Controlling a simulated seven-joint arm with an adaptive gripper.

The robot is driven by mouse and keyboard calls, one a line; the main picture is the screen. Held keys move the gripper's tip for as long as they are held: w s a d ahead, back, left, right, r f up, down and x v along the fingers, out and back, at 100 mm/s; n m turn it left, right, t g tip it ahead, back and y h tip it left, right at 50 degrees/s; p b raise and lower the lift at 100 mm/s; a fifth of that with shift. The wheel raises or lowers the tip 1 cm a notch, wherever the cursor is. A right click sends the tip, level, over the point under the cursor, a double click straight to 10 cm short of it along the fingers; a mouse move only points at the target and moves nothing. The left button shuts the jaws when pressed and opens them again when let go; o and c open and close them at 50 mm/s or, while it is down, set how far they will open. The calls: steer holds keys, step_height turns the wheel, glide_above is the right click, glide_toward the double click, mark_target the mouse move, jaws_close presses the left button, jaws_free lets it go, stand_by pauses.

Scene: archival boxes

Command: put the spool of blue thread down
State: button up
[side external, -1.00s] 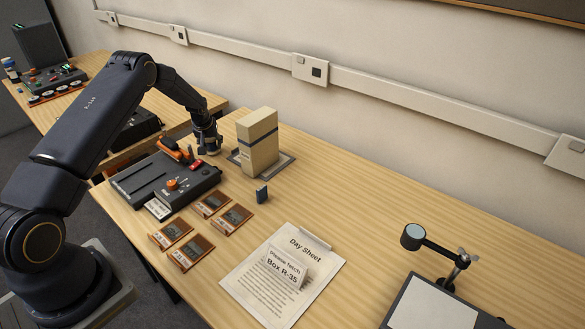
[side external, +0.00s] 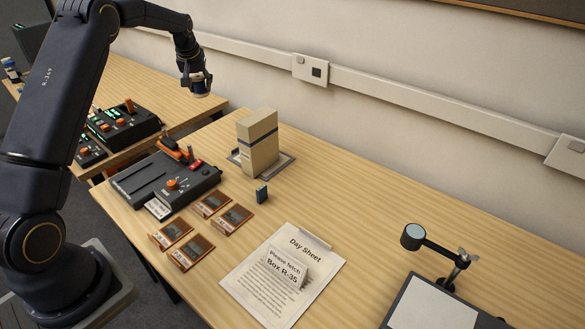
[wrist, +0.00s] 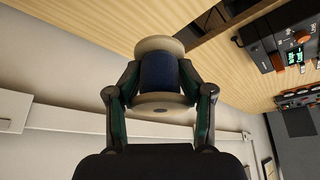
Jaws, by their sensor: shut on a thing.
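The spool of blue thread (wrist: 158,72) is between the fingers of my gripper (wrist: 158,82) in the wrist view. It has pale round flanges and dark blue thread wound between them. My gripper is shut on it, with a finger on each side of the thread. In the side external view my gripper (side external: 194,78) is raised in the air at the upper left, above the tables. The spool (side external: 203,88) shows small at its lower end, and clear space lies under it.
A tall beige box (side external: 257,143) stands on a grey tray by the wall. Bare wood lies right of the box.

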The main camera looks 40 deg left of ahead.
step_height(320, 180, up, 2)
steer(key=w+d+m+t+h, duration=0.2)
steer(key=d+m, duration=0.7)
steer(key=d, duration=1.9)
steer(key=s+d+m+g+h, duration=0.1)
steer(key=s+d+m+h, duration=0.15)
steer(key=s+d, duration=0.4)
steer(key=s+d+m+h, duration=0.1)
steer(key=s+d+m, duration=0.25)
steer(key=d, duration=0.65)
steer(key=s+d+m+g+h, duration=0.1)
steer(key=s+d+m+h, duration=0.15)
steer(key=s+d, duration=0.4)
step_height(320, 180, down, 11)
steer(key=w+d+m+y, duration=0.1)
steer(key=w+d, duration=0.1)
steer(key=w+d+f, duration=0.1)
steer(key=w+f, duration=0.2)
steer(key=w, duration=0.1)
steer(key=w+d+f, duration=0.2)
steer(key=w+f, duration=0.1)
steer(key=w, duration=0.1)
steer(key=w+d+f, duration=0.2)
steer(key=w+f, duration=0.1)
steer(key=w, duration=0.1)
steer(key=shift+w+f, duration=0.15)
steer(key=shift+f, duration=0.25)
steer(key=shift+w+f, duration=0.15)
steer(key=shift+f, duration=1.55)
